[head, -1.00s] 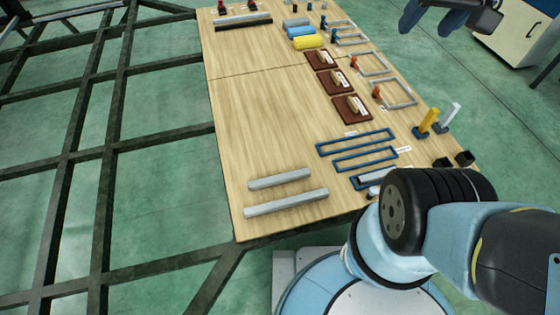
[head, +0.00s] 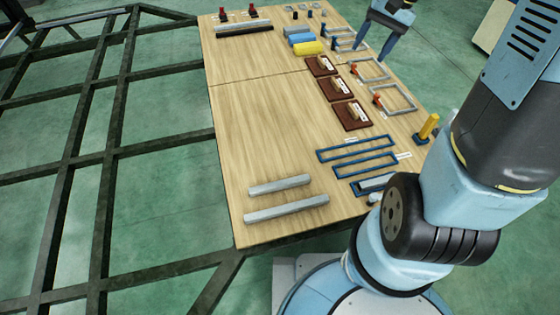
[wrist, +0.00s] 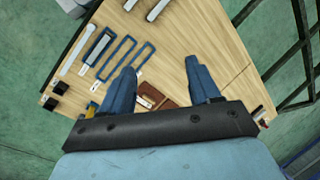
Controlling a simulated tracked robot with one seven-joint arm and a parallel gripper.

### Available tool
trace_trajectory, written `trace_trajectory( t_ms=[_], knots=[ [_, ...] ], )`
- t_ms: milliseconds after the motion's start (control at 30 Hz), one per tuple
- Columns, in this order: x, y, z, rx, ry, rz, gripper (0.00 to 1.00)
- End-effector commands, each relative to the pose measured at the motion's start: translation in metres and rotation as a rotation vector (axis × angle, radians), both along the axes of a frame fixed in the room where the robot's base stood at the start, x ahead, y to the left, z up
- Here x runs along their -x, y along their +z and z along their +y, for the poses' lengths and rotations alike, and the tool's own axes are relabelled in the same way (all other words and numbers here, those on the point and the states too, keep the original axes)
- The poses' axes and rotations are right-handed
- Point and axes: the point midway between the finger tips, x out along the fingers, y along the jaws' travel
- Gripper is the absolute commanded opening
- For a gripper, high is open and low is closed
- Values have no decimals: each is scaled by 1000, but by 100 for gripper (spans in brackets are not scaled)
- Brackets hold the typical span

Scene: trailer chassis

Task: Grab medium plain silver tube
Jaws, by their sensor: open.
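Two plain silver tubes lie parallel at the near left of the wooden table in the head view, a shorter one (head: 279,185) and a longer one (head: 286,209). Their ends also show at the top of the wrist view, one tube (wrist: 131,6) beside the other (wrist: 157,9). Another silver tube (head: 375,183) lies at a blue frame by the near right edge. I cannot tell for sure which is the medium one. My gripper (head: 370,53) is open and empty above the far right of the table, well away from the near tubes. Its spread fingers (wrist: 160,68) show in the wrist view.
Blue rectangular frames (head: 357,148), brown blocks (head: 351,115) and grey frames (head: 394,99) line the table's right side. A yellow post (head: 428,127) stands at the right edge. The table's middle left (head: 270,125) is clear. A dark chassis frame (head: 110,150) lies left.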

Motion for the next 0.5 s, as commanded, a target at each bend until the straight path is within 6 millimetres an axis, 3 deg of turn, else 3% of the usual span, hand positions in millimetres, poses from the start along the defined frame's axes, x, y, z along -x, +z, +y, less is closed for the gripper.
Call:
trace_trajectory(
  t_ms=[200,500],
  knots=[
    [-32,-56,-2,-79,-73,126,62],
    [-64,-139,-3,-187,-179,287,62]
  ],
)
